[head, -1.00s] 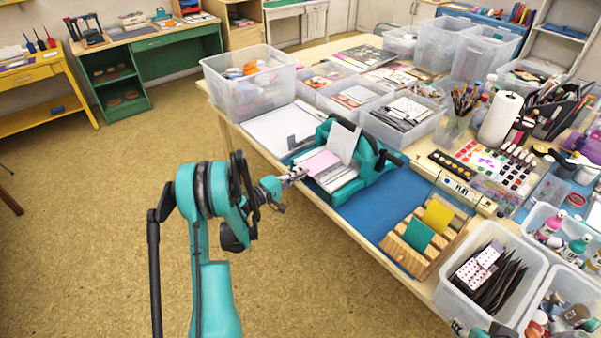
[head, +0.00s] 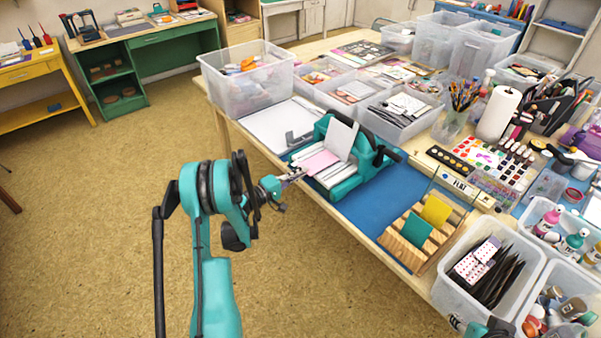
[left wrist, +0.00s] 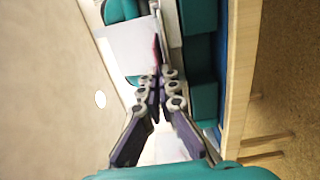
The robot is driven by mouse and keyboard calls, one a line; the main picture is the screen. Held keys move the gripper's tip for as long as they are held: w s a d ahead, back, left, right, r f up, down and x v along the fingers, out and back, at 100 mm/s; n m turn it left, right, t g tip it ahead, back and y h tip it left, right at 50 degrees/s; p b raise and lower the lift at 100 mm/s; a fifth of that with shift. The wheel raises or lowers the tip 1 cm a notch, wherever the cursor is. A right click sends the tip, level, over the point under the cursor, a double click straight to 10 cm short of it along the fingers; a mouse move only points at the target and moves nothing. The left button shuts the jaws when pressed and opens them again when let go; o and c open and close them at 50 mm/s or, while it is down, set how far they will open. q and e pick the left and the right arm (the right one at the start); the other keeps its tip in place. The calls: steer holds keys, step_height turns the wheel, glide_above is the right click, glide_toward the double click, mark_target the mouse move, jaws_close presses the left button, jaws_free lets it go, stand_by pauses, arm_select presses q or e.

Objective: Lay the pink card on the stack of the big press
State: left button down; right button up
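The big press (head: 368,172) is teal and stands on the table's left edge, with a white plate (head: 341,138) tilted up at its back. A pale stack (head: 336,173) lies in its bed. The pink card (head: 319,162) is over the near-left part of the stack; I cannot tell whether it touches. My left gripper (head: 301,173) is at the card's near-left edge, its fingers closed on it. In the left wrist view the fingers (left wrist: 157,82) come together and the pink card (left wrist: 156,50) shows as a thin edge beyond them. My right gripper is not in view.
A blue mat (head: 385,212) and a wooden rack (head: 408,240) with yellow and teal cards lie right of the press. A clear bin (head: 248,80) and a white board (head: 275,128) are behind it. The floor left of the table is open.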

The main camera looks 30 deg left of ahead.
arm_select(q)
steer(key=shift+f, duration=0.4)
stand_by(0.4)
steer(key=c, duration=1.6)
jaws_free()
steer(key=shift+c, duration=0.2)
steer(key=shift+s+a, duration=0.1)
steer(key=v, duration=0.4)
steer(key=shift+s+a, duration=0.1)
steer(key=shift+s, duration=0.25)
